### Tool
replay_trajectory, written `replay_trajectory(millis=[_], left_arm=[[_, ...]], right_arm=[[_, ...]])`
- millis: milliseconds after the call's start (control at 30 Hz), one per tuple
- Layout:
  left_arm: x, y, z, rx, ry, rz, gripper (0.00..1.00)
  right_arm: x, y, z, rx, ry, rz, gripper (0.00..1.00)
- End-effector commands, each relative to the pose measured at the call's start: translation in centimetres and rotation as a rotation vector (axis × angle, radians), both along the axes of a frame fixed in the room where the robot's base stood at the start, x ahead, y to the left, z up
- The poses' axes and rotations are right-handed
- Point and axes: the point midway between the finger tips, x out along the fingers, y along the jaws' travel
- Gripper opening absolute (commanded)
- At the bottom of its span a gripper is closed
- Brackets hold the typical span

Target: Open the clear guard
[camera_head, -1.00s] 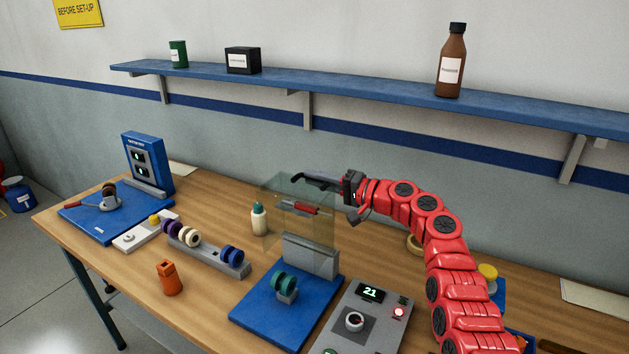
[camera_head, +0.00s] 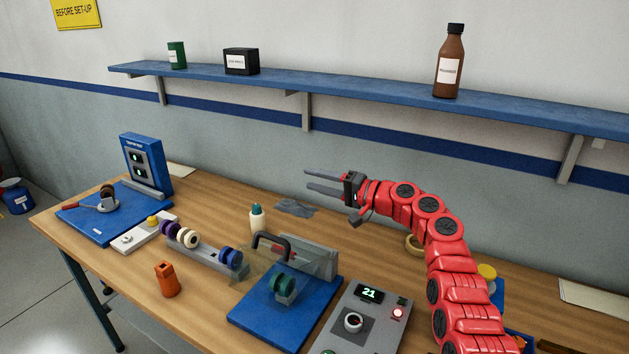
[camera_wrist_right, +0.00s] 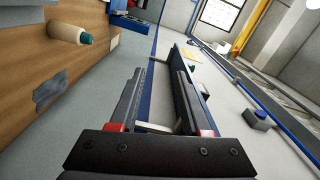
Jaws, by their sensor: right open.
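The clear guard (camera_head: 248,268) is down over the teal wheel (camera_head: 282,284) on the blue base plate (camera_head: 270,322), in front of the grey block (camera_head: 312,262). Its black handle (camera_head: 270,240) stands up from the panel, with a small red mark near it. My right gripper (camera_head: 308,181) is open and empty, above and behind the guard, apart from the handle. The right wrist view shows its spread jaws (camera_wrist_right: 160,100) with nothing between them. My left gripper is not in view.
A control box (camera_head: 362,318) reading 21 stands right of the base plate. A pale bottle with a teal cap (camera_head: 258,219) and a grey cloth (camera_head: 295,208) are behind. A rack of spools (camera_head: 205,255) and an orange item (camera_head: 166,279) are left. The shelf (camera_head: 370,92) runs above.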

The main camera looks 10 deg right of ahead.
Motion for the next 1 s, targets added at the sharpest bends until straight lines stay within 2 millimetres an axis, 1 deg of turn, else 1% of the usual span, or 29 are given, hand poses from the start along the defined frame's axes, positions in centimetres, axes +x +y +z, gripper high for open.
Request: replay_trajectory(millis=[167,400,600,700,800,1000], left_arm=[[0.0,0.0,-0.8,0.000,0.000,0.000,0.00],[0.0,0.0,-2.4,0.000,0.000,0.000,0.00],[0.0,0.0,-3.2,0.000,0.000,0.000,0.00],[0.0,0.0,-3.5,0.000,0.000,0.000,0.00],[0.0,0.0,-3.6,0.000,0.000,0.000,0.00],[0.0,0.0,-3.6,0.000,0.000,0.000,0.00]], right_arm=[[-1.6,-2.6,-0.3,0.002,-0.004,-0.007,0.47],[-5.4,-7.9,-0.4,0.001,-0.003,-0.010,0.47],[-8.1,-11.4,-0.2,-0.001,-0.003,-0.007,0.47],[-9.0,-12.6,-0.2,0.000,0.000,-0.004,0.47],[-9.5,-13.3,-0.1,-0.001,0.001,-0.003,0.47],[-9.9,-13.7,0.0,0.000,0.000,-0.003,0.47]])
